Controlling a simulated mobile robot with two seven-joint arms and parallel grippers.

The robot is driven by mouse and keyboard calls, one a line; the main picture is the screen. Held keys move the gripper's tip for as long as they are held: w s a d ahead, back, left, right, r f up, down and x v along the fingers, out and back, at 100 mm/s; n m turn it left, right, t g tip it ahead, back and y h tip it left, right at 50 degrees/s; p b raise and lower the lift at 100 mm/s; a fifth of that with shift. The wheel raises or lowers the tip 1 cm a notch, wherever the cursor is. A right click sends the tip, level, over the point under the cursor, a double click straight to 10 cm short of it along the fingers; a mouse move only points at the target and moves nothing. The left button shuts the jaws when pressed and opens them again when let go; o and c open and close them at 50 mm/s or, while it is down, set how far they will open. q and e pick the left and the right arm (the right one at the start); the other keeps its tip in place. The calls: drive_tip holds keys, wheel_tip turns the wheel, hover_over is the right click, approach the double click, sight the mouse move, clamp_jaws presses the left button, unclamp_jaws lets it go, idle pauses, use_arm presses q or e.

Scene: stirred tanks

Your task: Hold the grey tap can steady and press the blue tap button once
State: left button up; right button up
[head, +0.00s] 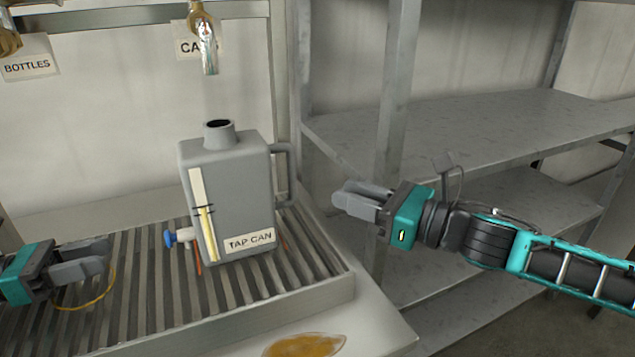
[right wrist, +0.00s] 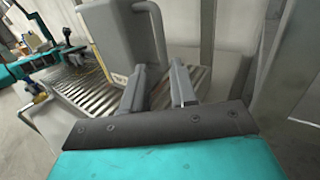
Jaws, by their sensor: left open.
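The grey tap can (head: 232,180) stands upright on a slatted drip tray (head: 335,282), with its handle (head: 288,170) on the right. The blue tap button (head: 169,239) sticks out at the can's lower left on a white tap. My left gripper (head: 106,254) is open and empty, left of the button and apart from it. My right gripper (head: 335,200) is open and empty, right of the handle and apart from it. The can also shows in the right wrist view (right wrist: 118,40), beyond the fingers.
A brass tap (head: 206,45) hangs above the can, and another (head: 8,38) is at the upper left by a "BOTTLES" sign. A metal shelf rack (head: 470,125) stands behind my right arm. An amber puddle (head: 303,346) lies in front of the tray. A thin yellow loop lies near my left gripper.

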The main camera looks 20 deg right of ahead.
sight(295, 177)
drive_tip(key=shift+x, duration=6.2)
clamp_jaws()
use_arm(q)
drive_tip(key=shift+c, duration=0.3)
clamp_jaws()
